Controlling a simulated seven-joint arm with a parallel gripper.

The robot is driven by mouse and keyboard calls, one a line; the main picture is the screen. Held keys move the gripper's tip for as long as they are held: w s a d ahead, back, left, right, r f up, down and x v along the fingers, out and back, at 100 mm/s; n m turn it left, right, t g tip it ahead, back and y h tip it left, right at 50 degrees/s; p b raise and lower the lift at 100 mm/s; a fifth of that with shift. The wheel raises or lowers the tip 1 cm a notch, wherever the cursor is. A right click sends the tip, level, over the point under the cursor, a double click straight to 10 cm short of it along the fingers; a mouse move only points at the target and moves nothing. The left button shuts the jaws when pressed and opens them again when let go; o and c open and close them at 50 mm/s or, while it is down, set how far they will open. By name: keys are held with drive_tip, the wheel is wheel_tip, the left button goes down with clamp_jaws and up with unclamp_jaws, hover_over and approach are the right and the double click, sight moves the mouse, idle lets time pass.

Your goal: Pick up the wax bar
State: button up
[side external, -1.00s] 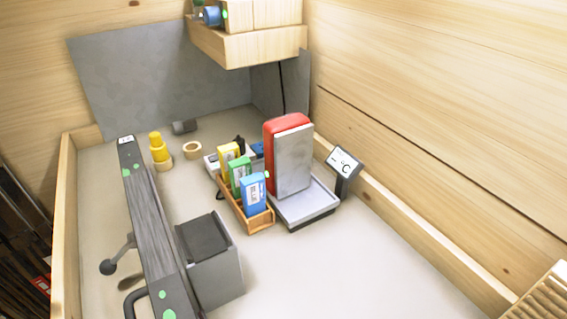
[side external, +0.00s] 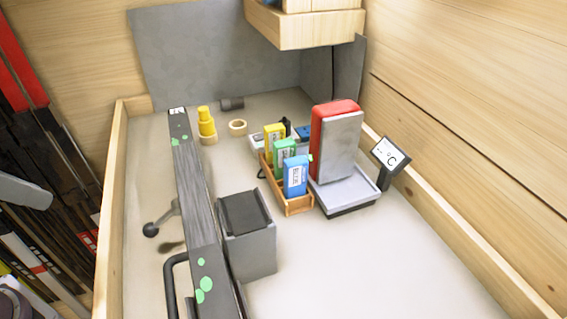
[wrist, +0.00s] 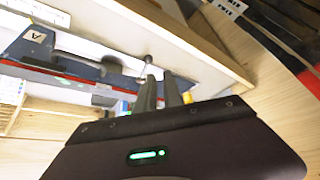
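Yellow (side external: 275,140), green (side external: 285,158) and blue (side external: 295,178) labelled blocks, which look like wax bars, stand upright in a small wooden rack (side external: 298,207). The frames do not show which one is meant. In the wrist view my gripper's two dark fingers (wrist: 160,84) point up the picture with little gap between them. Nothing is visibly held, but I cannot tell whether they are open or shut. No gripper shows clearly in the side view, so its distance from the rack is unclear.
A long dark beam (side external: 196,195) runs along the bench beside a grey box (side external: 250,250). A red-and-grey block stands on a metal tray (side external: 345,190), near a °C display (side external: 389,153). Wooden edges (side external: 112,200) border the bench. The bench's front right is clear.

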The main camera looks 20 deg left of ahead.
drive_tip(key=o, duration=0.6)
drive_tip(key=shift+o, duration=0.2)
drive_tip(key=w+d+r+m, duration=0.2)
drive_tip(key=w+r, duration=0.1)
drive_tip(key=w, duration=0.6)
drive_tip(key=m+g+h, duration=0.2)
drive_tip(key=m+h, duration=0.1)
drive_tip(key=m, duration=0.4)
hover_over(289, 156)
drive_tip(key=s+a, duration=0.3)
drive_tip(key=a, duration=0.1)
wheel_tip(289, 156, down, 11)
drive_tip(key=shift+a+f, duration=0.1)
drive_tip(key=x, duration=0.7)
drive_tip(key=w+d+x, duration=0.1)
drive_tip(key=x, duration=0.2)
drive_tip(key=shift+w+d, duration=0.1)
